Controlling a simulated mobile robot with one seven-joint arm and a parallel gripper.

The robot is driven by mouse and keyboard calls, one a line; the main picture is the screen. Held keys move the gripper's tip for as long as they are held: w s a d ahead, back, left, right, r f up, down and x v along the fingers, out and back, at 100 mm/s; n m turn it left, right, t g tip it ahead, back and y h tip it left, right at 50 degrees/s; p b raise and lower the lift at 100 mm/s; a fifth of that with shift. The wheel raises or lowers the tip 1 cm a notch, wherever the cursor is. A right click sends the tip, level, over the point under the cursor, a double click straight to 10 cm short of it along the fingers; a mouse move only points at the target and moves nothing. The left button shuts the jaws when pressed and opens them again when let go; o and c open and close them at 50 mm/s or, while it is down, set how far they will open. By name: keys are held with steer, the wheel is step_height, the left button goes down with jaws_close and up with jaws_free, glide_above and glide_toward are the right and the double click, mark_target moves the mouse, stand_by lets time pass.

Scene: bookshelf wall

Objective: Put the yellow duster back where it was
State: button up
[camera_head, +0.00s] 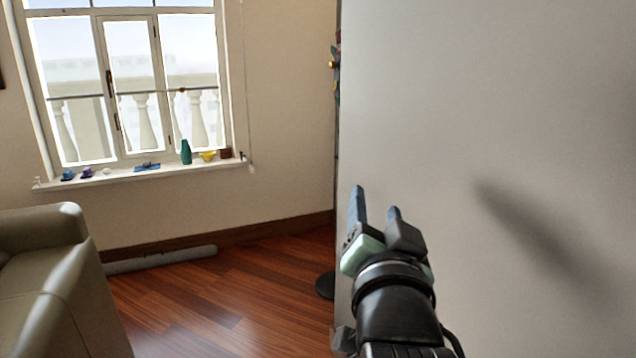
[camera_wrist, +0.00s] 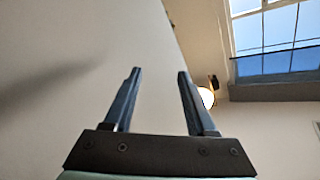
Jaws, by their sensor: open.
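My gripper (camera_head: 376,202) is raised in front of the grey wall panel at the right of the head view. Its two blue fingers are apart with nothing between them; the wrist view also shows the open, empty gripper (camera_wrist: 160,72). I cannot make out a yellow duster in either view. A small yellow item (camera_head: 207,156), bowl-like in shape, stands on the window sill (camera_head: 120,176), far from my gripper; it is too small to identify surely.
The grey wall panel (camera_head: 500,90) stands close beside my arm. A green vase (camera_head: 186,151) and several small items share the sill. A sofa (camera_head: 45,270) is at the left, and a long grey roll (camera_head: 160,259) lies by the wall. The wooden floor (camera_head: 215,300) between is clear.

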steer(key=s+a+r+n+t, duration=0.3)
steer(key=s+r+t, duration=0.1)
steer(key=s+r, duration=0.4)
steer(key=s+a+r+n+t+y, duration=0.1)
steer(key=s+a+r+n+t, duration=0.3)
steer(key=s+r, duration=0.5)
step_height(320, 180, up, 4)
steer(key=shift+a+f+t, duration=0.1)
steer(key=shift+a+t, duration=0.1)
steer(key=shift+t, duration=0.2)
step_height(320, 180, up, 28)
steer(key=p, duration=2.8)
steer(key=shift+c, duration=0.6)
steer(key=shift+f, duration=0.1)
